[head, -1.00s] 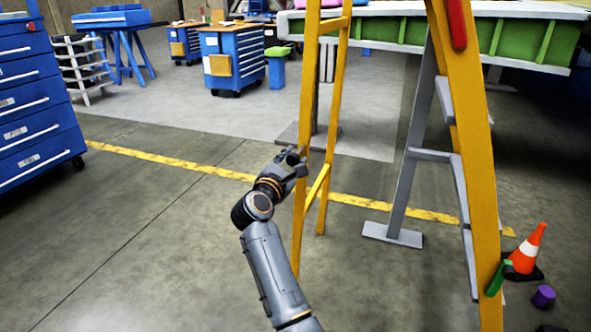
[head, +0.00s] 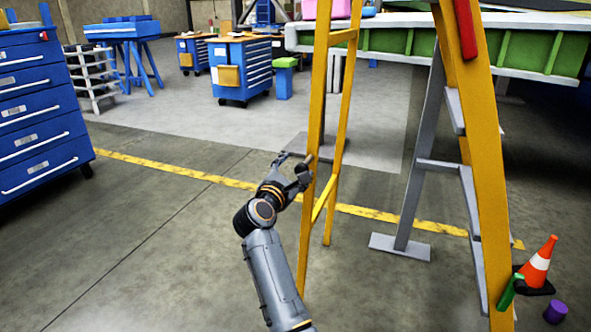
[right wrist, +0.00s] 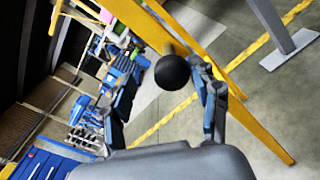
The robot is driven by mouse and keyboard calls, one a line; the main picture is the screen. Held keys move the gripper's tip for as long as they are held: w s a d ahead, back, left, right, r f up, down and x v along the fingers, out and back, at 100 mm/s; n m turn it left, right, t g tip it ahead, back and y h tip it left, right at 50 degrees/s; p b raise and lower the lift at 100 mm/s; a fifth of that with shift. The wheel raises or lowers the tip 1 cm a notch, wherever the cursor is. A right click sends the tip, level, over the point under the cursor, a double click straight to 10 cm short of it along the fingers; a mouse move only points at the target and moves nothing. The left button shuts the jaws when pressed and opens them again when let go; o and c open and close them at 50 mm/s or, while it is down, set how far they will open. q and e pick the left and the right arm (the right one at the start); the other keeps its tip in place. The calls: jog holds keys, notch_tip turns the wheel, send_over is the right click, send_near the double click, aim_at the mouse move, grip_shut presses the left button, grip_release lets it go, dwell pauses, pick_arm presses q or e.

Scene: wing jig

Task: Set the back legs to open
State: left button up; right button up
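A yellow stepladder stands in the middle of the head view, its top out of frame. Its back legs (head: 333,130) are a thin yellow frame with crossbars on the left. Its front rails (head: 484,160), with grey steps, are on the right, and a gap shows between the two frames. My right gripper (head: 294,163) is open beside the nearer back leg, close to a small brownish peg or knob. In the right wrist view, a black ball-shaped knob (right wrist: 172,74) shows between the spread fingers, in front of the yellow leg (right wrist: 235,105). My left gripper is not in view.
An orange cone (head: 539,264) and a purple cylinder (head: 555,312) are by the front rail's foot. A long green-panelled bench (head: 530,50) with a grey support leg (head: 424,150) is behind. Blue tool cabinets (head: 40,110) stand left. The floor left of my arm is clear.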

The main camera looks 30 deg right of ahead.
notch_tip(320, 180, up, 6)
jog(key=shift+w+d+f, duration=0.1)
jog(key=shift+w+f, duration=0.05)
jog(key=shift+f, duration=0.1)
jog(key=r, duration=0.3)
jog(key=shift+s+a+r, duration=0.25)
jog(key=shift+a, duration=0.1)
jog(key=shift+w+d+r, duration=0.1)
jog(key=shift+d+r, duration=0.05)
jog(key=shift+r, duration=0.4)
jog(key=shift+f, duration=0.1)
